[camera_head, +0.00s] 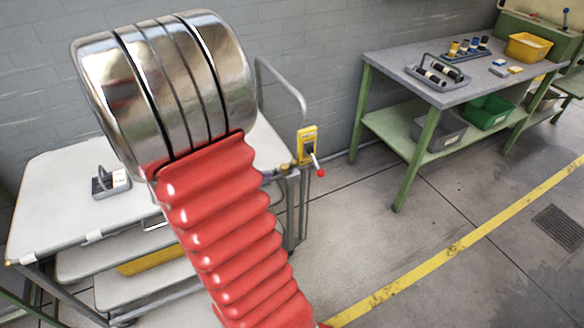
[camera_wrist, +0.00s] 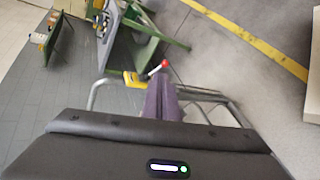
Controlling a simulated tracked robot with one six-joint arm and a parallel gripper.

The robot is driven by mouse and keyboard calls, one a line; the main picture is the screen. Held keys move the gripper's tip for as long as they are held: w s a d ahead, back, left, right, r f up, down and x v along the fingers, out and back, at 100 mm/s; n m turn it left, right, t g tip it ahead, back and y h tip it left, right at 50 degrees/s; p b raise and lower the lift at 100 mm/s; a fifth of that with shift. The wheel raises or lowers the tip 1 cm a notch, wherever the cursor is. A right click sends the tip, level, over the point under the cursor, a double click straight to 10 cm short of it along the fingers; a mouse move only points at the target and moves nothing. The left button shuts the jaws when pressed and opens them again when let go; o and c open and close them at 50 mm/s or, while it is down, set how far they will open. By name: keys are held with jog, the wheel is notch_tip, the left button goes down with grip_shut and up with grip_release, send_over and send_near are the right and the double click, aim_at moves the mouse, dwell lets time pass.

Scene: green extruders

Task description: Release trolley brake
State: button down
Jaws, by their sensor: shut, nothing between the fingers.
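The trolley (camera_head: 50,205) stands at left in the head view, with pale decks and a grey tube handle (camera_head: 290,85). A yellow brake box (camera_head: 307,144) is on its handle end, with a short lever ending in a red knob (camera_head: 320,173) that points down and right. In the wrist view, the yellow box (camera_wrist: 134,79) and red knob (camera_wrist: 165,63) show just beyond the fingertips. My gripper (camera_wrist: 162,78) is shut and empty. Its tips appear close to the lever; I cannot tell if they touch. My own arm hides part of the trolley in the head view.
A green-legged workbench (camera_head: 400,75) with trays stands at the back right. A small grey holder (camera_head: 110,184) sits on the trolley top, and a yellow bin (camera_head: 150,262) is lower down. The floor right of the trolley is clear, crossed by a yellow line (camera_head: 460,245).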

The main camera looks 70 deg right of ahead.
jog(key=s+d+f+n+h, duration=0.2)
jog(key=d+f+h, duration=0.1)
jog(key=d+f, duration=0.55)
jog(key=n+t+h, duration=0.1)
jog(key=n+t, duration=0.1)
jog(key=n, duration=0.1)
send_near(316, 163)
jog(key=a+f, duration=0.3)
jog(key=f, duration=0.1)
jog(key=shift+w+a+r, duration=0.15)
jog(key=shift+w, duration=0.2)
jog(key=x, duration=1)
jog(key=shift+r, duration=0.15)
